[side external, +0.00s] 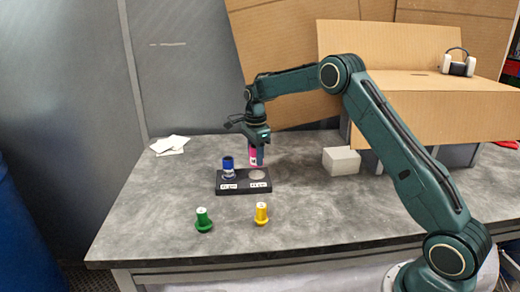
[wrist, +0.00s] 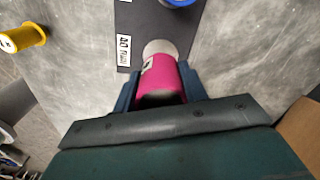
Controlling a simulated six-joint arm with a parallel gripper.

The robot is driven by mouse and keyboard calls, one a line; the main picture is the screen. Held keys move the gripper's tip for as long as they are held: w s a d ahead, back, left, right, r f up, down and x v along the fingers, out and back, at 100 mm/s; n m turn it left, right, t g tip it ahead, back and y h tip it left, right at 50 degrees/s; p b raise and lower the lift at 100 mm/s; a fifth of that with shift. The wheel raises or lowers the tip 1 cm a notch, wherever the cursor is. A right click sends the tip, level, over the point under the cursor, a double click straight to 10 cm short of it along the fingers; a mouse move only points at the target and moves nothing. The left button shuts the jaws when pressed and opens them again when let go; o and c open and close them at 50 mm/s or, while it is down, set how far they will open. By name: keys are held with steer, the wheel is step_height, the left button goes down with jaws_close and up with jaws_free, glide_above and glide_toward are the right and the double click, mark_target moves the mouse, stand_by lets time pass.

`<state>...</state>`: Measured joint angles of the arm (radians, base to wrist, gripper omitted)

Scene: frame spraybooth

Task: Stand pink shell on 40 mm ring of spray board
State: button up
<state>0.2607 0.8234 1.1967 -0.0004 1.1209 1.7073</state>
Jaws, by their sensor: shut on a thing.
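The pink shell (wrist: 160,82) is between the two fingers of my gripper (wrist: 159,90), which is shut on it. In the side external view the pink shell (side external: 253,157) hangs roughly upright below my gripper (side external: 258,152). It is over the right part of the black spray board (side external: 243,187), seemingly a little above it. A pale round ring spot (side external: 257,174) shows there, and in the wrist view it (wrist: 160,47) lies just beyond the shell, partly hidden by it.
A blue shell (side external: 228,168) stands on the board's left spot. A green piece (side external: 204,220) and a yellow piece (side external: 261,214) stand in front of the board. A pale block (side external: 341,161) is to the right, with white papers (side external: 170,145) at back left.

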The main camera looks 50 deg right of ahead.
steer(key=shift+f, duration=1.15)
steer(key=shift+f, duration=0.9)
stand_by(1.0)
steer(key=o, duration=1.1)
step_height(320, 180, up, 13)
steer(key=shift+r, duration=0.4)
